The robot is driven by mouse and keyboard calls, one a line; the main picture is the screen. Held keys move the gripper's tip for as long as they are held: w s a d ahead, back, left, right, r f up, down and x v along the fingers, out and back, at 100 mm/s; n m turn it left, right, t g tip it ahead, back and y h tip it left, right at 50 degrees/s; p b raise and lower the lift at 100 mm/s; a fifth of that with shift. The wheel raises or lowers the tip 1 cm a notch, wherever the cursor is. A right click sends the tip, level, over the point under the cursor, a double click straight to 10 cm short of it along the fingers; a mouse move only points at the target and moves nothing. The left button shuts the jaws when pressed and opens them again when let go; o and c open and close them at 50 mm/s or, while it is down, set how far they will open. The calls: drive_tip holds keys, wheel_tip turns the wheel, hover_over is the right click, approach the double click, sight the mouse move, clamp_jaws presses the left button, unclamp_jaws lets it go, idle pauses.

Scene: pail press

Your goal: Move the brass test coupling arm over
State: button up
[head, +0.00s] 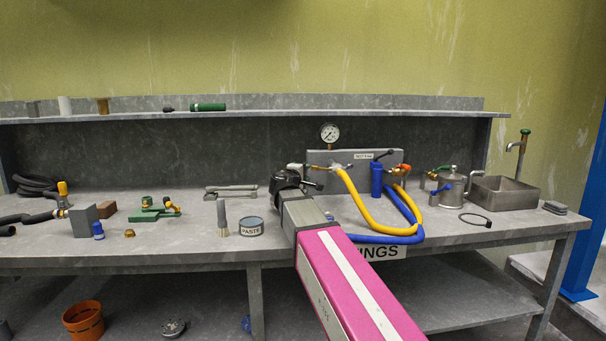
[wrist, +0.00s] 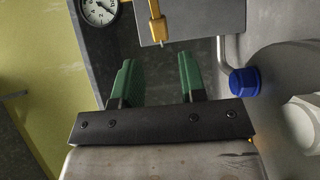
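A yellow-brass bar (wrist: 156,28) hangs in front of a grey panel at the top of the wrist view; it looks like the test coupling arm. A small brass fitting shows at the left of the panel (head: 392,157) in the head view, but my gripper partly crowds it and the arm cannot be made out clearly there. My gripper (head: 305,182) is close to the panel's left end. In the wrist view my gripper (wrist: 159,80) has its two green-padded fingers apart, with nothing between them. The brass bar lies beyond the fingertips, apart from them.
A pressure gauge (head: 330,133) stands above the panel. A yellow hose (head: 365,212) and a blue hose (head: 408,205) loop over the bench front. A blue cylinder (head: 376,180) stands before the panel. A paste tin (head: 251,227) and brush (head: 222,218) are left of my arm.

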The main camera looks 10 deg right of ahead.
sight(313, 168)
drive_tip(key=x, duration=0.6)
drive_tip(key=shift+w+d, duration=0.25)
drive_tip(key=shift+w, duration=0.05)
drive_tip(key=c, duration=0.5)
drive_tip(key=shift+d, duration=0.1)
drive_tip(key=shift+x, duration=1.05)
drive_tip(key=shift+d, duration=0.1)
drive_tip(key=shift+w+d, duration=0.35)
drive_tip(key=shift+d, duration=0.1)
drive_tip(key=o, duration=0.8)
drive_tip(key=shift+s, duration=0.1)
